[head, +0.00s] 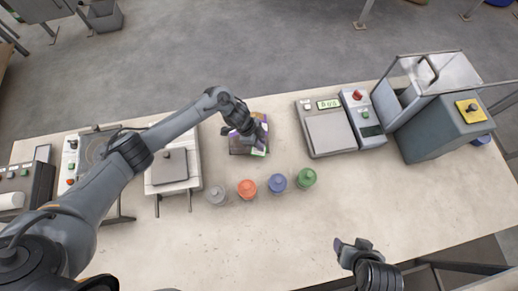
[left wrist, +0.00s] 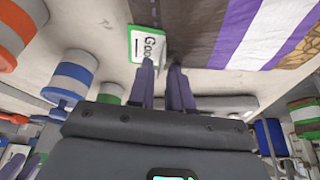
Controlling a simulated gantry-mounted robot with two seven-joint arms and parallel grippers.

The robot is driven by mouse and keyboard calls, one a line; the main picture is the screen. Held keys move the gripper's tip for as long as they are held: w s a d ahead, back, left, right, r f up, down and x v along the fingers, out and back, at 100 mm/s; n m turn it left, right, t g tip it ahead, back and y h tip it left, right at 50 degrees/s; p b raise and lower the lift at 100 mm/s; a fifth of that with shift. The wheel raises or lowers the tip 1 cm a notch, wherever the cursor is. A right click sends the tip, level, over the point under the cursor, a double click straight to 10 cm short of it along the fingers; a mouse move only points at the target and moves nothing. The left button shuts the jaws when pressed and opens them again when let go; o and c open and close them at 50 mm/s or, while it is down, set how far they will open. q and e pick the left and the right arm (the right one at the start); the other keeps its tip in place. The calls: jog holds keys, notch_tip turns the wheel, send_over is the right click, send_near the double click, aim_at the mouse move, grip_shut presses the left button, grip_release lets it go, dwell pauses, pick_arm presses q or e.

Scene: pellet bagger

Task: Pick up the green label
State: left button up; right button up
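The green label (left wrist: 147,44) is a white card with a green border and dark lettering, partly cut off by the fingers in the left wrist view. In the head view a small green and white piece of it (head: 258,152) shows at the front edge of a purple-and-brown bag stack (head: 262,118). My left gripper (left wrist: 163,65) is right at the label, its two fingers a narrow gap apart, tips at the label's lower right edge. Whether they touch it is unclear. My right gripper (head: 351,243) is open and empty over the table's front edge, far from the label.
Grey, orange, blue and green-lidded jars (head: 277,183) stand in a row in front of the bags. A scale (head: 328,128) and a sealing machine (head: 440,120) stand to the right. A small grey platform (head: 170,167) is left. The front right table (head: 420,205) is clear.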

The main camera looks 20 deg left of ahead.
pick_arm(q)
jog(key=shift+d+f, duration=0.1)
jog(key=shift+f, duration=0.2)
grip_shut()
jog(key=shift+r, duration=0.15)
